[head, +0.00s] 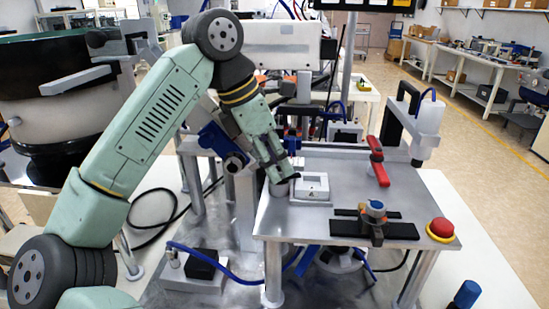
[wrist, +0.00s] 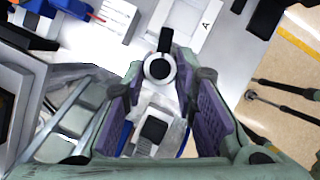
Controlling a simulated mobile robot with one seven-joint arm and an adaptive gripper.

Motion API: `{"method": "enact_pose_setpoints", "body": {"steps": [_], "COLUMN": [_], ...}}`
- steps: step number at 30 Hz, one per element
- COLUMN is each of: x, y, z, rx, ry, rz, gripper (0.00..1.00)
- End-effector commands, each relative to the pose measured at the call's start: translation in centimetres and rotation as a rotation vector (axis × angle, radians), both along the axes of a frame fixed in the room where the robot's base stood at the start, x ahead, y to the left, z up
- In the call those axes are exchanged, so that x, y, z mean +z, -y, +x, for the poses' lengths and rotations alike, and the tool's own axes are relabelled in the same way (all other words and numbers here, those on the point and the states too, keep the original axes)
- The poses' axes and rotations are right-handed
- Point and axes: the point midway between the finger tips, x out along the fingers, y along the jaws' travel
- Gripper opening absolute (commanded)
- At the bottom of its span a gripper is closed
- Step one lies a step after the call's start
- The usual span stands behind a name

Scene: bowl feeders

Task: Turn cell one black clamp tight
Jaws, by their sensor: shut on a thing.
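The black clamp shows in the wrist view as a round pale collar with a dark centre (wrist: 158,68) and a short black lever (wrist: 166,40) pointing up the picture, towards the white block. In the head view its grey body (head: 279,188) sits at the left edge of the metal plate, with the black lever tip (head: 295,177) pointing right. My gripper (wrist: 159,76) has its purple-padded fingers on either side of the round collar, shut on it. In the head view my gripper (head: 278,177) reaches down onto the clamp and hides most of it.
A white block marked A (head: 312,187) stands close right of the clamp. A red bar (head: 378,162), a black fixture with a round knob (head: 375,212) and a red button (head: 440,228) are further right on the plate (head: 340,165). A dark bowl feeder (head: 60,65) stands left.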

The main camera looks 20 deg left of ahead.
Motion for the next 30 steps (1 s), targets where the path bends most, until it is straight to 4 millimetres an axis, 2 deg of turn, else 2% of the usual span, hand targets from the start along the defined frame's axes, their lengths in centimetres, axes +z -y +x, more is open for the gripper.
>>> {"method": "enact_pose_setpoints", "body": {"steps": [12, 29, 30], "x": [0.07, 0.02, 0.02], "y": [-0.13, -0.15, -0.15], "z": [0.19, 0.20, 0.20], "rx": [-0.187, -0.213, -0.212], "ry": [0.000, 0.001, 0.000], "rz": [0.001, 0.002, 0.002], "gripper": [0.00, 0.00, 0.29]}}
